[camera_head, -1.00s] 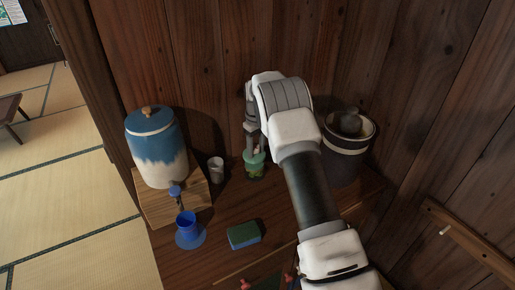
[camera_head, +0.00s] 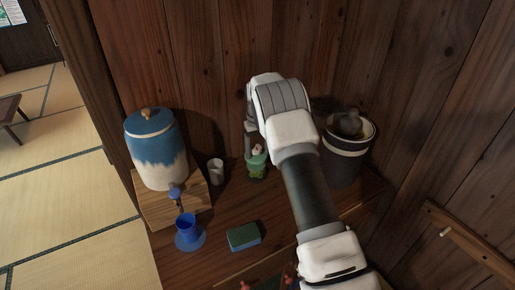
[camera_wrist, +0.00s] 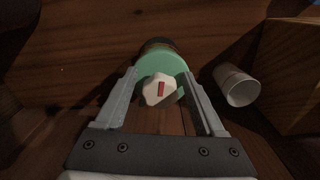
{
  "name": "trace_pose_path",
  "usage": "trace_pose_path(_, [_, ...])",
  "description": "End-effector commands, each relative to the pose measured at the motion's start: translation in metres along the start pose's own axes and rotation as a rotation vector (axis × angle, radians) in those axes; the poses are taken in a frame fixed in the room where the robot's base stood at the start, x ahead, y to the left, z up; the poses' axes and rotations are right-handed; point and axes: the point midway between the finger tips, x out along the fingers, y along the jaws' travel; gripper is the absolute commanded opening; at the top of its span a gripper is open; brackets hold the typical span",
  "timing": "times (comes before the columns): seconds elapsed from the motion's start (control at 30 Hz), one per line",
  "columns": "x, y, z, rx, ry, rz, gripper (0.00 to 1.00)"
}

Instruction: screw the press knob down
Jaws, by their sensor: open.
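A small jar-like press with a green lid (camera_head: 257,161) stands on the wooden counter near the wall. Its white press knob (camera_head: 258,149) shows on top. In the wrist view the knob (camera_wrist: 158,91) is many-sided with a red mark, in front of the green lid (camera_wrist: 162,62). My gripper (camera_wrist: 161,74) is open, with one finger on each side of the knob and visible gaps between them. It holds nothing. In the head view my gripper (camera_head: 252,140) is at the press, partly hidden by my wrist. I cannot tell the exact height of the fingertips relative to the knob.
A white cup (camera_head: 216,171) stands close left of the press. A blue-and-white dispenser (camera_head: 155,150) sits on a wooden box (camera_head: 160,210). A blue cup (camera_head: 186,223) and green-blue sponge (camera_head: 243,236) are nearer. A dark crock (camera_head: 345,165) stands right, beyond my arm.

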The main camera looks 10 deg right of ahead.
Motion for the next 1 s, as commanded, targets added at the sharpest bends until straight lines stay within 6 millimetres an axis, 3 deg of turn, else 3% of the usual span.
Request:
trace_pose_path(0.7, [-0.075,0.000,0.000,0.000,-0.001,-0.001,0.80])
trace_pose_path(1.0, [-0.081,0.000,0.000,-0.001,-0.001,-0.001,0.80])
